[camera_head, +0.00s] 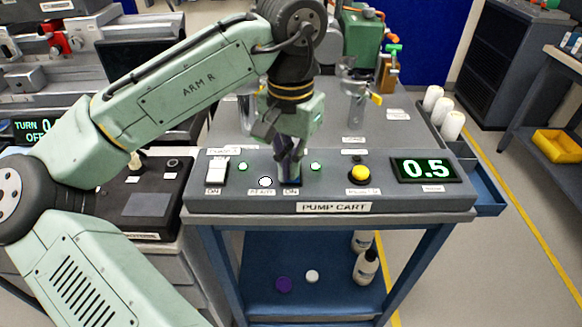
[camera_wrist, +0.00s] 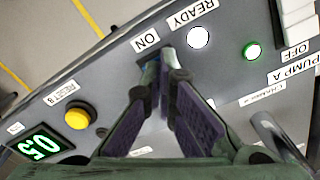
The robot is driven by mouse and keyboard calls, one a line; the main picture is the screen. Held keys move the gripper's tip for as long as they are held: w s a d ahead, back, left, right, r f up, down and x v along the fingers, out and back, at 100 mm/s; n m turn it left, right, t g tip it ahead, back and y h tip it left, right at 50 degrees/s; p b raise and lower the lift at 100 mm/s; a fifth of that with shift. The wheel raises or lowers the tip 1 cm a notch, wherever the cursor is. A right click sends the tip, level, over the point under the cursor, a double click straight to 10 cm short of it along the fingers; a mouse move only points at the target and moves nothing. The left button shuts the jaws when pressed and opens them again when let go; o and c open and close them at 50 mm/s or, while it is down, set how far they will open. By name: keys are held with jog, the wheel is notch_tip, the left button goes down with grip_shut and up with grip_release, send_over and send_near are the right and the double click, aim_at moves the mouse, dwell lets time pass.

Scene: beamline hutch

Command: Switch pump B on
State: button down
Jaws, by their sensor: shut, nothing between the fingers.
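The pump cart's sloped control panel (camera_head: 330,187) is below my gripper (camera_head: 288,168), which points down at its middle. My gripper is shut and empty, its fingertips at the panel just above an ON label (camera_head: 291,191). In the wrist view, the fingertips of my gripper (camera_wrist: 163,62) are beside that ON label (camera_wrist: 147,42). The pump B switch is mostly or wholly hidden behind the fingers, so I cannot tell its position or whether they touch it. A green lamp (camera_head: 315,167) just right of the fingers looks lit.
Left on the panel are a white pump A switch (camera_head: 217,172), a lit green lamp (camera_head: 243,167) and a round white lamp (camera_head: 265,181), marked READY. To the right are a yellow RESET B button (camera_head: 360,174) and a display (camera_head: 425,169) reading 0.5. Valve fittings (camera_head: 355,95) stand behind.

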notch_tip(320, 180, up, 7)
jog(key=p, duration=0.7)
jog(key=shift+f, duration=0.1)
dwell(0.4)
